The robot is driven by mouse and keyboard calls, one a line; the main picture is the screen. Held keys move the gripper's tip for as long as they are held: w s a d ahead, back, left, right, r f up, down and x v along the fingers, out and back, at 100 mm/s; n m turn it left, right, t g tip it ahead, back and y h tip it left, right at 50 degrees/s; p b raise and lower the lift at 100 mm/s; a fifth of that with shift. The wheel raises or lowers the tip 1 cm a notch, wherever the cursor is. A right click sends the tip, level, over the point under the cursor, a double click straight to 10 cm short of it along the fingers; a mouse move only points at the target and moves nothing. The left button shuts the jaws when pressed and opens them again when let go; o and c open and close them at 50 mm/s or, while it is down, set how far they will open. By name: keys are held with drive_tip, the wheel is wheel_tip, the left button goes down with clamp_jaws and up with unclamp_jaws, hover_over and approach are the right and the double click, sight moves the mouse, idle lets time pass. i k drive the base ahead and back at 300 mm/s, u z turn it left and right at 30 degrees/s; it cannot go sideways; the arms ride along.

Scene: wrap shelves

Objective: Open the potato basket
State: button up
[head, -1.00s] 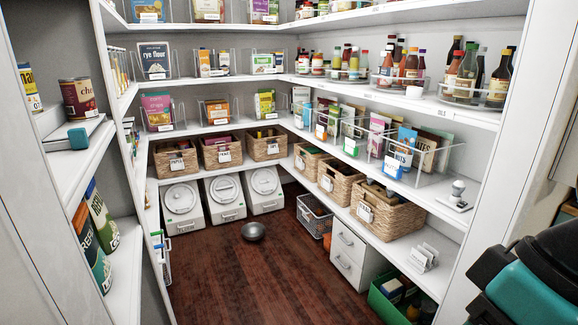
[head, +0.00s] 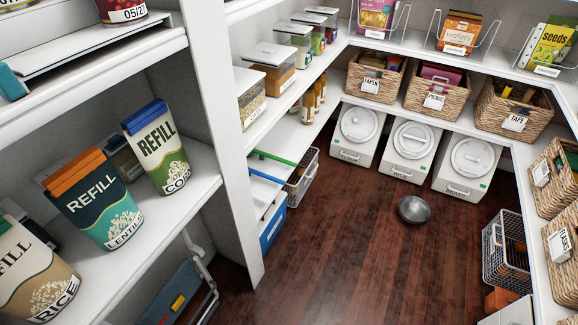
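No label reading "potato" can be made out, so I cannot tell which basket is the potato one. A grey wire basket (head: 301,180) sits low on the left, under the shelf, beside a blue and white box. Its contents are mostly hidden. My gripper is not in view.
White bins (head: 410,147) line the back, with wicker baskets (head: 437,92) above. A metal bowl (head: 414,210) lies on the dark wood floor (head: 345,245), which is otherwise mostly clear. A white shelf upright (head: 228,140) and refill packs (head: 96,200) stand close at left.

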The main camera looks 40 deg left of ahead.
sight(293, 205)
drive_tip(key=u, duration=0.85)
drive_tip(key=i, duration=1.35)
drive_tip(key=u, duration=0.25)
drive_tip(key=k, duration=0.65)
drive_tip(key=z, duration=0.4)
drive_tip(key=i, duration=1.05)
drive_tip(key=u, duration=0.45)
drive_tip(key=i, duration=0.4)
drive_tip(key=u, duration=0.15)
